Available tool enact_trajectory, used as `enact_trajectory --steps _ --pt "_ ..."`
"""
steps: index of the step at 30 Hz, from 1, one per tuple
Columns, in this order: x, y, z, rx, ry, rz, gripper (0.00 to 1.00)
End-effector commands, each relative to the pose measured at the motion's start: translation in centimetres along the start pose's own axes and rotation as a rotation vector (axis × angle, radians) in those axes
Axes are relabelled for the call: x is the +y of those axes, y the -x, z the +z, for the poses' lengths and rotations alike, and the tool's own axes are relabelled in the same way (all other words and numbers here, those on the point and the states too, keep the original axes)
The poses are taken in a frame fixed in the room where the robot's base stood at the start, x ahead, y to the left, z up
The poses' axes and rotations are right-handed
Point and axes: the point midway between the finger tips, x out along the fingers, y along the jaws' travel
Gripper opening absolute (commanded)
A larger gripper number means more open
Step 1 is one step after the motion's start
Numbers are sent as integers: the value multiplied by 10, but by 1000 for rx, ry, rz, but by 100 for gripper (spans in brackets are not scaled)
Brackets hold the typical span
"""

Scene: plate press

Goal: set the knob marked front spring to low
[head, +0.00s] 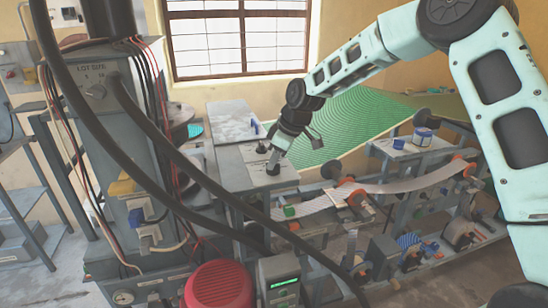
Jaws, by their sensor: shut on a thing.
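A pale grey panel (255,178) on top of a bench box carries two dark knobs. The rear knob (261,147) stands free, left of my gripper. The panel's markings are too small to read, so I cannot tell which knob is front spring.
A grey machine column with a "LOT SIZE" knob (96,91) stands at left. Thick black hoses (178,160) cross in front of the bench. A red motor (219,287) is below. A paper-strip machine (400,187) and green sheet (350,125) lie right.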

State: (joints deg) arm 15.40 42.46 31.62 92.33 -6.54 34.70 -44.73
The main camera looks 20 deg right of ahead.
Motion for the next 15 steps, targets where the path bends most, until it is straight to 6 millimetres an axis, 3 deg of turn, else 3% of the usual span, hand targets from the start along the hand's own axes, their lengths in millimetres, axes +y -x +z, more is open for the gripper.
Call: enact_trajectory --steps 15 --pt "1 0 0 -1 83 -32 0"
